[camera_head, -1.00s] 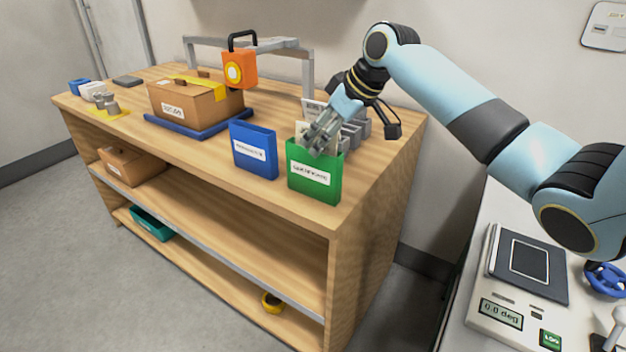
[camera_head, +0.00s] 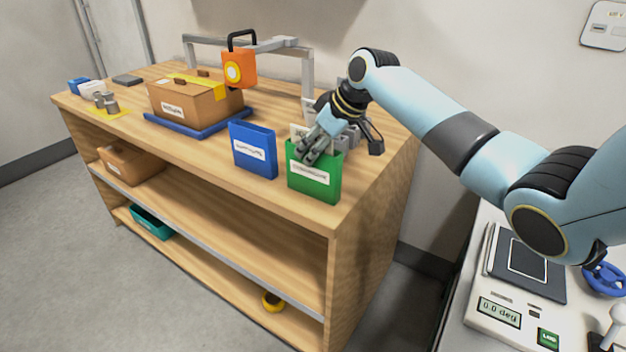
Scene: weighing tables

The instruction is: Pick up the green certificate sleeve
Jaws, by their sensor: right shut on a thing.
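The green certificate sleeve (camera_head: 314,184) stands upright near the front right corner of the wooden table (camera_head: 200,152). It has a white label on its front and pale paper showing at its top. My right gripper (camera_head: 308,154) reaches down from the right to the sleeve's top edge. Its fingers are shut on the sleeve at the upper rim. The sleeve's base looks still at the tabletop. My left gripper is not in view.
A blue sleeve (camera_head: 253,150) stands just left of the green one. A cardboard box (camera_head: 190,103) sits on a blue platform, with an orange hanging scale (camera_head: 238,69) above. Grey blocks stand behind my gripper. A scale (camera_head: 518,280) is on the right bench.

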